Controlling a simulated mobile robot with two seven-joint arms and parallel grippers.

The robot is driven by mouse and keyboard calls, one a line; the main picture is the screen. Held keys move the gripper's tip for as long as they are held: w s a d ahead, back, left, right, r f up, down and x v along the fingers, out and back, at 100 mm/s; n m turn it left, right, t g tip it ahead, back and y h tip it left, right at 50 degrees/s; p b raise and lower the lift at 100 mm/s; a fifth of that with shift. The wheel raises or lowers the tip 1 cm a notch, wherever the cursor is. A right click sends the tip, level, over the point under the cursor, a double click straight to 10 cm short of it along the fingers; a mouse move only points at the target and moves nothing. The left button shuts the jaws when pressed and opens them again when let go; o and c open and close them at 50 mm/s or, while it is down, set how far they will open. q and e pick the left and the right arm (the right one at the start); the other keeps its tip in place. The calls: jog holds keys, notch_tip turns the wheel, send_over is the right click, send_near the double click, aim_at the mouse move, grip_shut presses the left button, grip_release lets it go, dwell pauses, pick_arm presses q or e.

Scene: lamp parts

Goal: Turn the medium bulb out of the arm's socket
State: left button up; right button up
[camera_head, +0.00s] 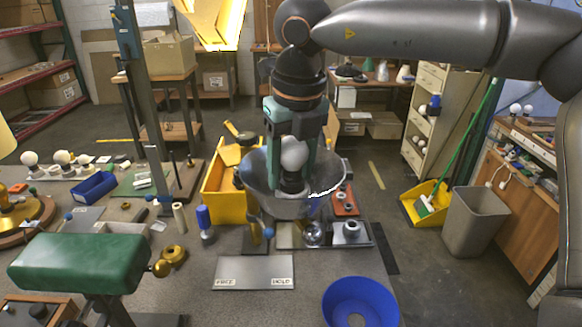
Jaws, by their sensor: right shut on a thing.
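The white medium bulb (293,153) stands upright, base down, above a dark socket (291,183) inside a translucent grey bowl-shaped shade (258,192). My right gripper (292,160) comes down from above with its teal fingers on either side of the bulb, shut on it. The fingers reach down inside the shade's rim. Whether the bulb's thread sits in the socket is hidden by the shade and fingers. My left gripper is not in view.
A yellow bin (228,195) stands just behind and left of the shade. A blue bowl (361,302) is at the front right. A labelled grey plate (254,272) lies in front. A green lamp shade (78,262) stands front left. Loose bulbs (61,157) stand at the left.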

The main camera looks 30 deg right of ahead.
jog(key=o, duration=0.5)
jog(key=c, duration=0.6)
jog(key=n+y+p, duration=0.1)
jog(key=n, duration=0.6)
jog(key=shift+a, duration=0.1)
jog(key=n+p, duration=0.1)
jog(key=n, duration=0.3)
jog(key=shift+s+r+n+g+y+p, duration=0.1)
jog(key=shift+r+n+g+y+p, duration=0.05)
jog(key=shift+n+g+y+p, duration=0.2)
jog(key=shift+n+g, duration=0.25)
jog(key=shift+n, duration=0.8)
